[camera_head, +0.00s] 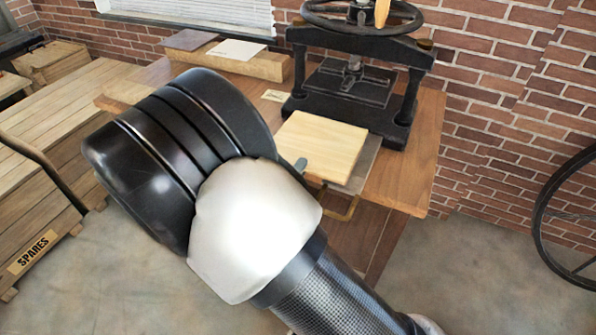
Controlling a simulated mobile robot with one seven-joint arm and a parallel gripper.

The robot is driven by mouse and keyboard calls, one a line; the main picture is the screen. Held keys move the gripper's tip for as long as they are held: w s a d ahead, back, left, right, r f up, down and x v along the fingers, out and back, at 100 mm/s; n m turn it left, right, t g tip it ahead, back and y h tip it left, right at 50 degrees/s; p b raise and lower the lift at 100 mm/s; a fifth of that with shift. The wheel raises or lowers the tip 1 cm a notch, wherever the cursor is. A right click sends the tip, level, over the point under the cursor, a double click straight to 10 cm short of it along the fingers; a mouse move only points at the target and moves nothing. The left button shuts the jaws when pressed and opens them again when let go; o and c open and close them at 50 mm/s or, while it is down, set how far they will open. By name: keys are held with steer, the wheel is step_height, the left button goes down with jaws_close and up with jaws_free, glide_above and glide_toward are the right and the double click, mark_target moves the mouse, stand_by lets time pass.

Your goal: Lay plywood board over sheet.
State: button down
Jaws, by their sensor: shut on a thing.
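The pale plywood board (325,143) is at the front of the wooden table, before the black hand press (350,85). My gripper (301,165) is at the board's left near corner, shut on the board; only a small grey-green fingertip shows, and my arm hides the rest. A grey-brown plate (366,165) shows past the board's right edge, below it. Whether the board touches the plate, and whether a sheet lies under it, I cannot tell.
A white sheet (236,49) and a dark board (190,39) lie on a wooden block at the back left. A small label (274,96) lies left of the press. A brass-coloured handle (345,210) sticks out at the front. The table (410,180) is bare at front right.

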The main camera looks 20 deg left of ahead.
stand_by(0.8)
steer(key=c, duration=1.6)
jaws_free()
steer(key=shift+f, duration=0.1)
steer(key=shift+s+a+b, duration=0.15)
steer(key=shift+s+b, duration=0.35)
steer(key=shift+s, duration=1.15)
steer(key=shift+s+a+b, duration=0.1)
steer(key=shift+s+b, duration=0.35)
steer(key=shift+s, duration=1.15)
